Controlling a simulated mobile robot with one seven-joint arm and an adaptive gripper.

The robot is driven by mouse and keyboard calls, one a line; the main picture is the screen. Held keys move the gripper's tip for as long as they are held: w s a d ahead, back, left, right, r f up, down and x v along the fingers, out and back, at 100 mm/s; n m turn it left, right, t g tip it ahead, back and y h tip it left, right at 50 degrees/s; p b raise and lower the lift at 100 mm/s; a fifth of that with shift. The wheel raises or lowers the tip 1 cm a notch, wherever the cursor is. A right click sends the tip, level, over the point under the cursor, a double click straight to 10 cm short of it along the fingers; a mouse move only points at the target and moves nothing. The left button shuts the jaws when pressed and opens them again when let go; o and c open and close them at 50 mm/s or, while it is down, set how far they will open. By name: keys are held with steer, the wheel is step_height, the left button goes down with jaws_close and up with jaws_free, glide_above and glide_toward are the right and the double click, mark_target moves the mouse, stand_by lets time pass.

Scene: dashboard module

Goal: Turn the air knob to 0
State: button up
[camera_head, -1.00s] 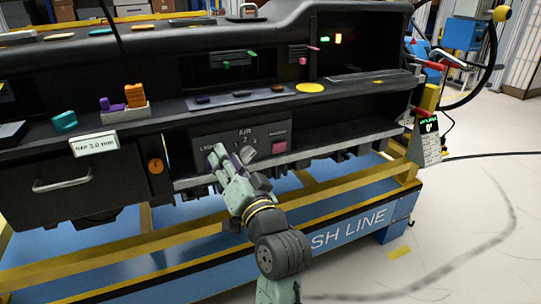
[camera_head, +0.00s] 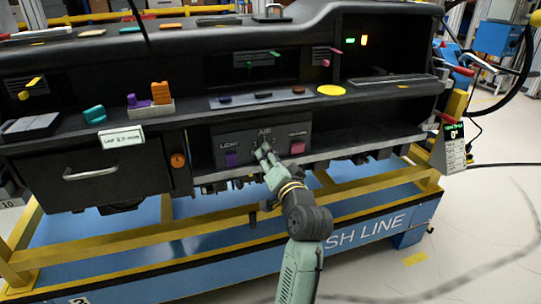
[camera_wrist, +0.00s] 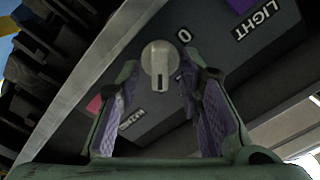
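The air knob (camera_wrist: 160,62) is a round pale grey dial with a dark mark, which points down in the wrist view. A white 0 (camera_wrist: 184,35) is printed up and right of it. My gripper (camera_head: 264,152) is at the dark AIR panel (camera_head: 218,140). In the wrist view its purple-padded fingers are apart, one on each side of the knob, with gaps visible; I see no contact. In the head view my gripper hides the knob and part of its number scale.
A purple switch (camera_head: 230,160) under LIGHT is left of my gripper, and a pink button (camera_head: 297,148) is right. An orange round knob (camera_head: 178,160) is farther left.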

steer(key=shift+w, duration=0.2)
jaws_close()
stand_by(0.3)
